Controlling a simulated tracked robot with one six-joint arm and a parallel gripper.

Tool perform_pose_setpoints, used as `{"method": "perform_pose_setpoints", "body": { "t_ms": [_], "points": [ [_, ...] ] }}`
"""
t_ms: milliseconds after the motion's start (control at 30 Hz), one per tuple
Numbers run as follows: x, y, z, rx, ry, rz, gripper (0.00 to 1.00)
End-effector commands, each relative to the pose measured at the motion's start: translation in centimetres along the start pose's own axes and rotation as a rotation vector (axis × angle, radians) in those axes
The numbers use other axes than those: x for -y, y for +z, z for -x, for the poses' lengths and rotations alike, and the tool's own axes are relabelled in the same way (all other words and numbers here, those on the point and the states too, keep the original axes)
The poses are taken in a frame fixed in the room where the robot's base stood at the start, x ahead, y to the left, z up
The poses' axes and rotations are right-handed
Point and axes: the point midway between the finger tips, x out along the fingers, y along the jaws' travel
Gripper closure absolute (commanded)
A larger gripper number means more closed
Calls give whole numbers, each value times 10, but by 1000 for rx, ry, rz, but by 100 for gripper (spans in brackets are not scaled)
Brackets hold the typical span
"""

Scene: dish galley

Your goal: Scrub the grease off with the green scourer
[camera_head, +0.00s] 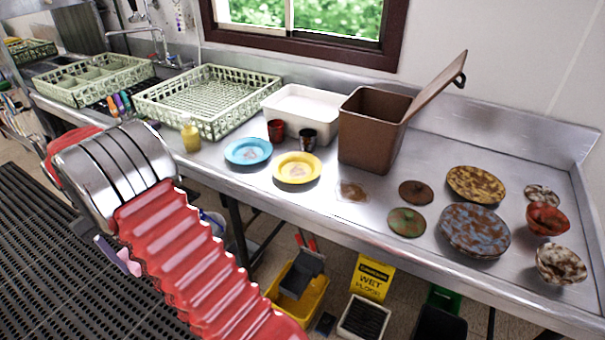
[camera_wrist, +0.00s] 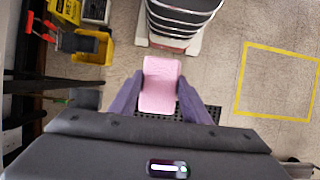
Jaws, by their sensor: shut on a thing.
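My gripper (camera_wrist: 160,88) is shut on a pink block (camera_wrist: 161,72), held between its purple fingers above the floor. In the head view my gripper (camera_head: 112,250) hangs at the left, apart from the counter, with part of the pink block (camera_head: 133,266) showing. The block is pink, and I cannot pick out a green scourer for sure. A brown greasy-looking smear (camera_head: 351,190) lies on the steel counter (camera_head: 330,215). The yellow plate (camera_head: 298,176) has a brownish mark at its middle, and the blue plate (camera_head: 248,152) has a paler one.
Stained plates (camera_head: 475,231) and bowls (camera_head: 548,219) fill the counter's right. A green-brown disc (camera_head: 407,222) lies near the front edge. A brown open-lidded bin (camera_head: 368,145), white tub (camera_head: 300,112) and green rack (camera_head: 210,99) stand behind. Narrow coloured items (camera_head: 119,104) stand further left.

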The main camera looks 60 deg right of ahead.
Motion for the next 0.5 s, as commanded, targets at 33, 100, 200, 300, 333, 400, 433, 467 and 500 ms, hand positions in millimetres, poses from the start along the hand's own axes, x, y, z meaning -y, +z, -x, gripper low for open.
{"method": "perform_pose_setpoints", "body": {
  "t_ms": [33,100,200,300,333,400,433,467,500],
  "points": [
    [-20,4,1,-1,3,5,75],
    [-48,10,1,-1,12,25,75],
    [-89,22,1,-1,26,59,75],
    [-128,36,-1,1,41,92,75],
    [-140,41,-1,1,45,103,75],
    [-167,53,-2,-1,57,127,75],
    [-178,58,-3,-1,61,138,75],
    [-189,65,-5,0,65,149,75],
    [-204,73,-6,1,71,164,75]
  ]
}}
